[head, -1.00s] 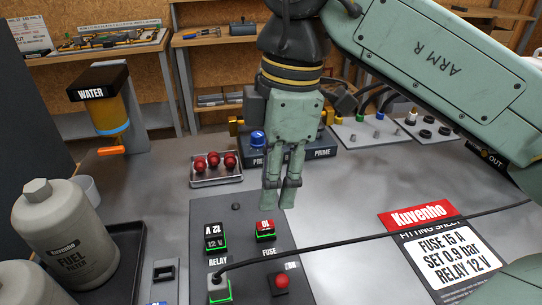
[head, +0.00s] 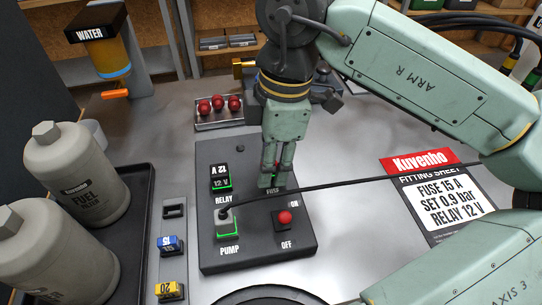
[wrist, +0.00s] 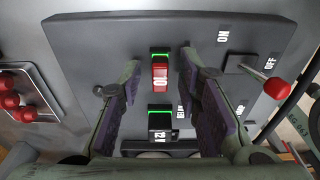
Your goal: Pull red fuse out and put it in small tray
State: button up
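The red fuse (wrist: 160,74), marked 10, stands in its socket on the dark panel (head: 220,258). A green light shows at its socket. My gripper (head: 274,178) is down at the fuse position and mostly hides the fuse in the head view. In the wrist view my gripper (wrist: 160,66) has its two fingers apart, one on each side of the red fuse, with gaps visible. A small metal tray (head: 219,125) holding red balls stands behind the panel. I cannot tell whether this is the small tray of the task.
The relay (head: 220,178) sits left of the fuse. A black cable (head: 370,184) crosses in front of the gripper to the pump plug (head: 226,224). A red-knobbed switch (head: 285,218) is nearby. A strip with blue (head: 171,245) and yellow (head: 170,291) fuses lies left, beside a black tray (head: 140,245) with filters.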

grip_shut()
jog(key=shift+c, duration=2.3)
grip_release()
grip_shut()
jog(key=shift+r, duration=0.3)
jog(key=shift+r+p, duration=0.5)
jog(key=shift+r, duration=0.2)
jog(key=shift+r+p, duration=1.1)
jog(key=shift+r, duration=0.95)
